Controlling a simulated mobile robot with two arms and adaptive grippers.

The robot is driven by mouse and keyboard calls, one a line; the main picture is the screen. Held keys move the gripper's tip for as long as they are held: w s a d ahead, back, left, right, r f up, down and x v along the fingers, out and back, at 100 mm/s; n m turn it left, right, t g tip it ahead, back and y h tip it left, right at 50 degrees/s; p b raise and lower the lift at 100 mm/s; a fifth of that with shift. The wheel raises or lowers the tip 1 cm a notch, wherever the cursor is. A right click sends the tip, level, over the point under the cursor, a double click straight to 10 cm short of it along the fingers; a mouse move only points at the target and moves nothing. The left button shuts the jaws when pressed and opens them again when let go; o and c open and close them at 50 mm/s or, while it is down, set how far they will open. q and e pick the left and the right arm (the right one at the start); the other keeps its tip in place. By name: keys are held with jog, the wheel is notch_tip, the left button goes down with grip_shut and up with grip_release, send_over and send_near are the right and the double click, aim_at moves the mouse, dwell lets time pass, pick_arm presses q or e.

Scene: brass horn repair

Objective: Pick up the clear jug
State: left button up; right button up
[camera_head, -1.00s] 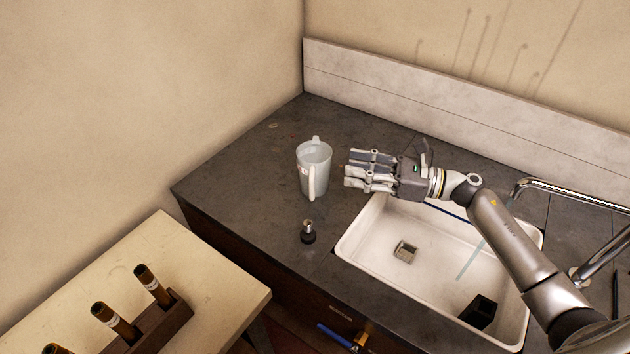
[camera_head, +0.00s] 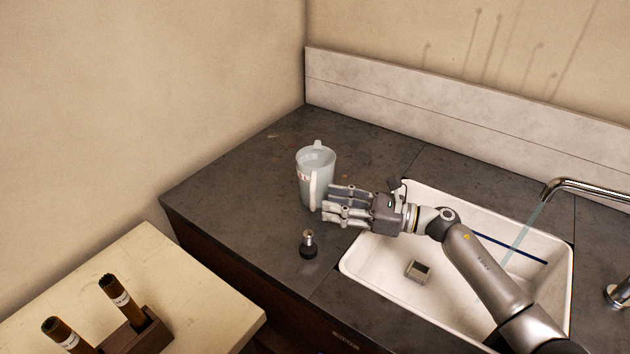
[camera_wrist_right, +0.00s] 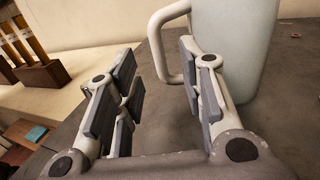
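The clear jug (camera_head: 318,167) stands upright on the dark counter, left of the sink, with its handle (camera_head: 314,189) toward the near side. In the right wrist view the jug (camera_wrist_right: 238,45) fills the upper right and its handle (camera_wrist_right: 160,45) lies just beyond the fingertips. My right gripper (camera_head: 328,204) is at the jug's lower right side, close to the handle. I cannot tell whether a finger touches the handle. My left gripper does not show.
A small dark knob-topped object (camera_head: 308,246) stands on the counter just in front of the jug. The white sink (camera_head: 385,262) lies to the right, with a chrome faucet (camera_head: 590,192) running water. A pale table (camera_head: 215,290) holds brown tubes in a wooden rack (camera_head: 150,338). The counter behind the jug is clear.

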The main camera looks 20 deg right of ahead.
aim_at(312, 207)
jog(key=shift+w+a+r+p, duration=0.15)
jog(key=shift+w+a+p, duration=0.25)
jog(key=shift+a, duration=0.15)
jog(key=p+x, duration=0.2)
jog(key=x, duration=0.1)
jog(key=shift+w+a, duration=0.1)
jog(key=shift+a, duration=0.15)
jog(key=shift+w+a, duration=0.2)
jog(key=shift+a, duration=0.15)
jog(key=shift+c, duration=0.2)
grip_shut()
